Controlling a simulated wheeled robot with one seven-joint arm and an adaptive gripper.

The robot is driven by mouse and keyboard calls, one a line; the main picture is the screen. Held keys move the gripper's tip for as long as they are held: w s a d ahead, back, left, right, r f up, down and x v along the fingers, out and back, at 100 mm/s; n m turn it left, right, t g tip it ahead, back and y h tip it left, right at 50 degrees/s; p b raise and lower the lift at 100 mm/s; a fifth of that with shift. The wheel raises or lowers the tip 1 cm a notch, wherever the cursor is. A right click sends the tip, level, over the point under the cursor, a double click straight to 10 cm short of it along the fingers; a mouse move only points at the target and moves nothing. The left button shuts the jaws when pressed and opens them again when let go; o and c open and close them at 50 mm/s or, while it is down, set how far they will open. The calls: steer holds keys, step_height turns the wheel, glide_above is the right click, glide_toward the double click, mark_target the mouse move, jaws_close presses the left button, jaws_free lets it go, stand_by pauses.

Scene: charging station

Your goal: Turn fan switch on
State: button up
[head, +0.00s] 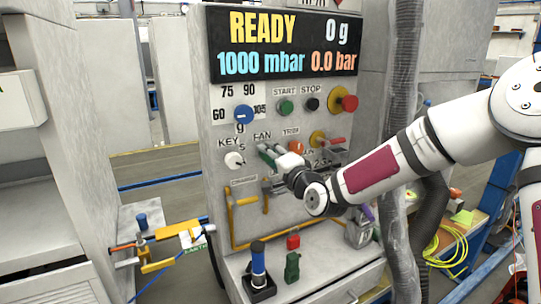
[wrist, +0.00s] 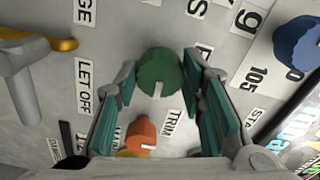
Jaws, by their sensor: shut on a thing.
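The fan switch is a round green knob (wrist: 160,72) with a white pointer line, seen in the wrist view. The line points toward the bottom of that view. My gripper (wrist: 161,73) has its two teal-padded fingers closed on either side of the knob. In the head view my gripper (head: 268,151) reaches the panel just below the FAN label (head: 262,135). Its fingers hide the fan switch there.
An orange trim knob (head: 297,147) sits right beside my fingers and also shows in the wrist view (wrist: 141,131). A blue dial knob (head: 243,114) and a white key knob (head: 234,160) are close by. A yellow pipe (head: 232,222) runs below.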

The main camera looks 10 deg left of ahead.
steer(key=shift+m, duration=0.5)
steer(key=o, duration=1.1)
steer(key=shift+o, duration=0.2)
steer(key=shift+w+r, duration=0.1)
steer(key=shift+r, duration=0.1)
steer(key=v, duration=1.2)
steer(key=shift+f, duration=0.35)
